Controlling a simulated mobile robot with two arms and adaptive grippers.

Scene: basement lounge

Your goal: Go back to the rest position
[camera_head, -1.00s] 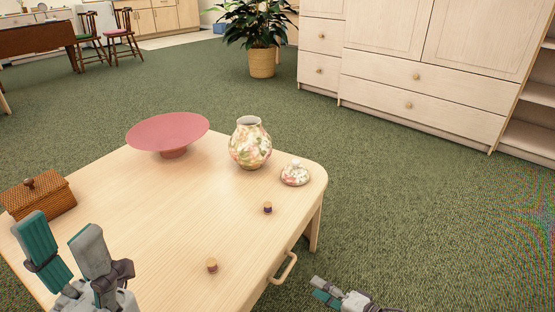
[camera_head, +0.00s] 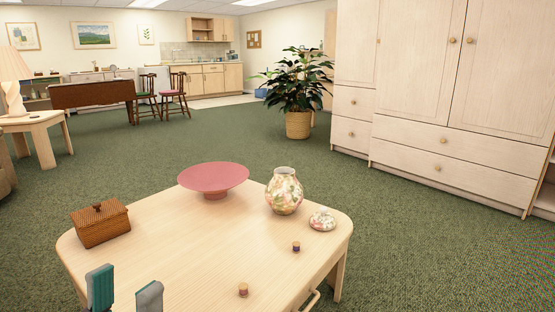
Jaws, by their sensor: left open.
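My left gripper (camera_head: 124,290) shows at the bottom left of the head view, its two fingertips apart with nothing between them. It is in front of the light wooden table (camera_head: 180,256), near the wicker box. My right gripper is out of the view. On the table are a lidded wicker box (camera_head: 101,225), a pink footed dish (camera_head: 213,177), a floral vase (camera_head: 284,192) with an open top, and its floral lid (camera_head: 322,220) lying beside it. Two small stopper-like pieces (camera_head: 296,247) and (camera_head: 243,290) stand near the table's right side.
Green carpet (camera_head: 420,250) lies open to the right of the table and behind it. A pale wardrobe (camera_head: 455,150) stands at the right. A potted plant (camera_head: 298,124) stands beyond the table. A side table with a lamp (camera_head: 14,90) is at the far left.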

